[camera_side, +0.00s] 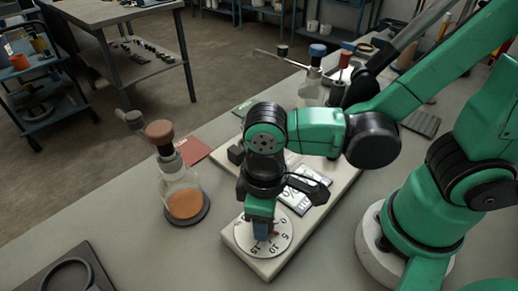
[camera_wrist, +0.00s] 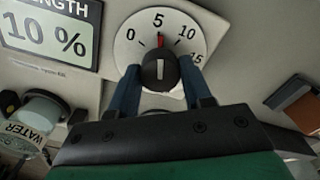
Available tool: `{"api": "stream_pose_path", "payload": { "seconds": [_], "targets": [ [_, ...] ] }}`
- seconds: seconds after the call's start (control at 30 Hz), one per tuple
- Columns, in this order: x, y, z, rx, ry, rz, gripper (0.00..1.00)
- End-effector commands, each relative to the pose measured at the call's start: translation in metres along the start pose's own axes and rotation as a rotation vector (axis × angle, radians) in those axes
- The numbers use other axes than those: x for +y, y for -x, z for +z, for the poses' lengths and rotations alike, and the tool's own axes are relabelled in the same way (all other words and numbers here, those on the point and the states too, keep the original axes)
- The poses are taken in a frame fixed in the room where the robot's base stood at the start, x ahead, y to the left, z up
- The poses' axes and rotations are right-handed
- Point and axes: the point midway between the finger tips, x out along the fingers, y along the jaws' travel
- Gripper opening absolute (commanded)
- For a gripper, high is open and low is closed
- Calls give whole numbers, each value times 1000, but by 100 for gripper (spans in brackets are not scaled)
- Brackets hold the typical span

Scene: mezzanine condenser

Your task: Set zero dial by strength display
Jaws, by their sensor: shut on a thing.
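The round white dial (camera_side: 283,242) lies on the pale panel, with a scale reading 0, 5, 10 and 15. In the wrist view the dial (camera_wrist: 130,58) has a black knob (camera_wrist: 159,72) with a red pointer (camera_wrist: 160,40) standing at about 5. The strength display (camera_wrist: 45,38) at the upper left reads 10 %; it also shows in the side view (camera_side: 309,187), too small to read in full. My gripper (camera_wrist: 160,67) is shut on the knob, one blue finger on each side. In the side view my gripper (camera_side: 262,229) points down and hides much of the dial.
A flask of orange contents (camera_side: 185,203) with a brown top stands left of the panel. A red card (camera_side: 193,150) lies behind it. A blue-topped bottle (camera_side: 316,72) stands at the back. A container labelled WATER (camera_wrist: 35,118) is at the left in the wrist view.

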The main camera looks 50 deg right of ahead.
Motion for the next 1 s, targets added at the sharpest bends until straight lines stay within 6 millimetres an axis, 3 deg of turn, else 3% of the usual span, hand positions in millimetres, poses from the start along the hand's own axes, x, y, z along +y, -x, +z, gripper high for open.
{"api": "stream_pose_path", "payload": {
  "seconds": [0.6, 1.0],
  "targets": [
    [0, 0, 0, 0, -543, 0, 0],
    [0, 0, 0, 0, -715, 0, 0]
  ]
}}
